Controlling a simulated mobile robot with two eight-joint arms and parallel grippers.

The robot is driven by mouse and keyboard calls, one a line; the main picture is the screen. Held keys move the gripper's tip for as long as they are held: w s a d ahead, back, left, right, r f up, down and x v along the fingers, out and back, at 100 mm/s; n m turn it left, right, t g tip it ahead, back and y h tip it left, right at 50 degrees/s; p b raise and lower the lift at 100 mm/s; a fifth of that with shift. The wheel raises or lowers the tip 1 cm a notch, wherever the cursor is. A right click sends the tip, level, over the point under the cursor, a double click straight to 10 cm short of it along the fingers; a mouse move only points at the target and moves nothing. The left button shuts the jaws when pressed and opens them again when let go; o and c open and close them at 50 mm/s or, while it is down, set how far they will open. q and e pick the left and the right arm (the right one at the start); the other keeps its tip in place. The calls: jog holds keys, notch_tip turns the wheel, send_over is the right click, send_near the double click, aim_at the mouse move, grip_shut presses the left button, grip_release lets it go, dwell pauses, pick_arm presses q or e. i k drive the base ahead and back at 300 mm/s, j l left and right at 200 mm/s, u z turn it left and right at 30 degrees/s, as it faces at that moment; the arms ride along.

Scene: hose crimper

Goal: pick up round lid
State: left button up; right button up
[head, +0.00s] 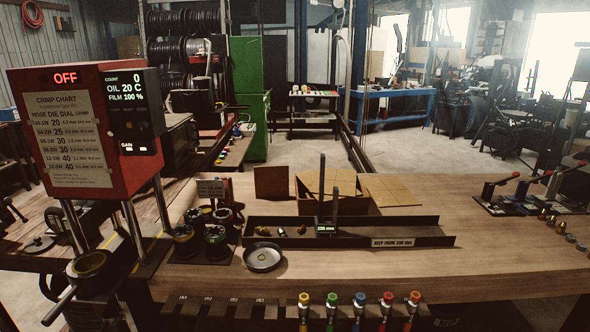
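A shallow round metal piece (263,258) with a pale inside and a raised rim lies flat on the wooden bench (400,272), in front of the left end of the long dark tray. It looks like a lid lying upside down or a small dish; I cannot tell which. Nothing touches it from above. Neither of my grippers shows in the head view.
The red crimper (75,130) stands at the left, its display reading OFF. Several die sets (214,247) stand left of the round piece. The long dark tray (380,241) and an open carton (345,200) lie behind it. Bench at front right is clear.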

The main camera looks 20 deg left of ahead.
aim_at(39, 243)
jog(key=j, duration=2.2)
jog(key=k+j, duration=0.1)
jog(key=j, duration=2.1)
